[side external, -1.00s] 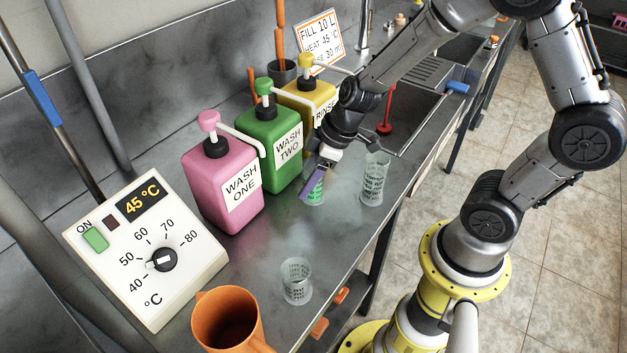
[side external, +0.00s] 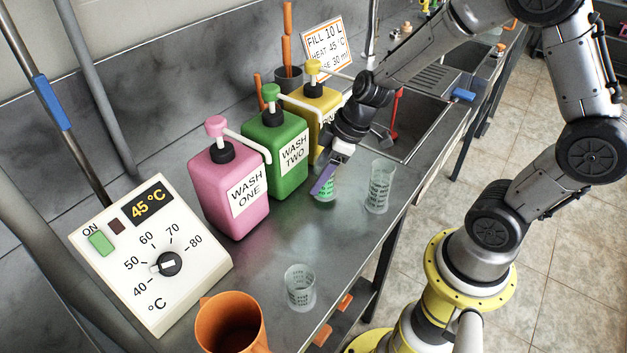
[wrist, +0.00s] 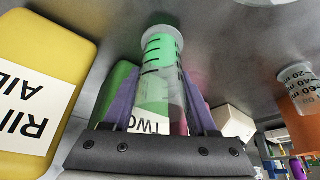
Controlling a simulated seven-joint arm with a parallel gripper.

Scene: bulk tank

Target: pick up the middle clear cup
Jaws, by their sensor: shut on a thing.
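The middle clear cup (side external: 326,194) stands in front of the green WASH TWO bottle, which shows through it in the wrist view. My gripper (side external: 323,180) is shut on this cup, with its purple fingers on either side of it. In the wrist view the cup (wrist: 163,68) sits between the fingers, with dark measuring marks on its wall. I cannot tell whether it is clear of the counter. A second clear cup (side external: 380,186) stands to the right of my gripper. A third clear cup (side external: 300,288) stands at the front and also shows in the wrist view (wrist: 300,90).
The pink WASH ONE (side external: 230,190), green WASH TWO (side external: 275,150) and yellow (side external: 316,108) pump bottles stand close behind the cup. An orange jug (side external: 230,325) and temperature box (side external: 150,255) are at front left. The counter (side external: 310,235) is clear between the cups.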

